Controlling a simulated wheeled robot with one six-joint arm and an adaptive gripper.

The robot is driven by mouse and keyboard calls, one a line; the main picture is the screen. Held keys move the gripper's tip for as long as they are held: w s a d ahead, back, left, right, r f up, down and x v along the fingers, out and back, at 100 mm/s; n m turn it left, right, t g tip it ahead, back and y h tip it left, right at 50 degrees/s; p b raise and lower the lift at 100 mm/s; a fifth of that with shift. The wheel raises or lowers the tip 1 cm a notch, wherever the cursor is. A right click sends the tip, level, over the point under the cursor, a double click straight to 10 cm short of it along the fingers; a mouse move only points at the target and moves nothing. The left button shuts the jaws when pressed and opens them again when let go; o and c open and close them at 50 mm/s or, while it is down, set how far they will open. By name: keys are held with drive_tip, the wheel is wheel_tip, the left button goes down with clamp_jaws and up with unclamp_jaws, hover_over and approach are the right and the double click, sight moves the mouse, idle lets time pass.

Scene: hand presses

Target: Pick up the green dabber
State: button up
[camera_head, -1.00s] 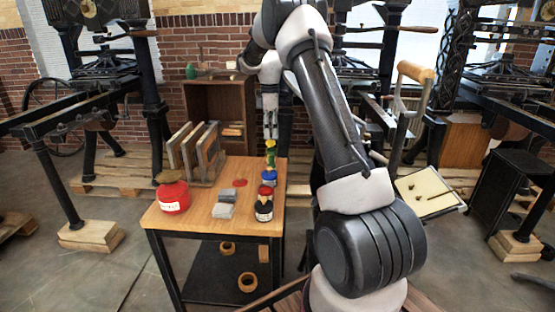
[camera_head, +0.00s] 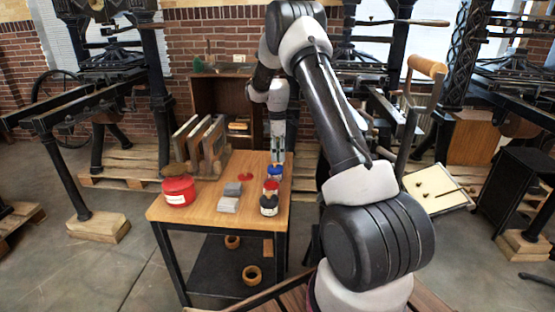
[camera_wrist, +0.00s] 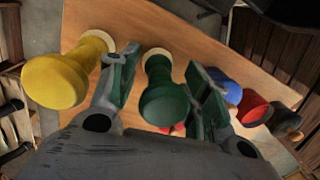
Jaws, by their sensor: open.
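The green dabber (camera_wrist: 163,92) stands on the wooden table, and in the wrist view its round knob and narrower neck lie between my open fingers. My gripper (camera_wrist: 160,66) straddles it, with one finger on each side; the right finger is very near the knob, and I cannot tell if they touch. In the head view my gripper (camera_head: 277,155) is low over the table's back right and largely hides the green dabber. A yellow dabber (camera_wrist: 58,78) stands just outside my left finger.
A blue dabber (camera_wrist: 226,88), a red one (camera_wrist: 252,110) and a black one (camera_wrist: 286,122) line up beyond my right finger. The table (camera_head: 206,205) also holds a red tin (camera_head: 179,190), grey blocks (camera_head: 230,197) and upright slabs (camera_head: 200,142).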

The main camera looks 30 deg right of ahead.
clamp_jaws()
idle(0.5)
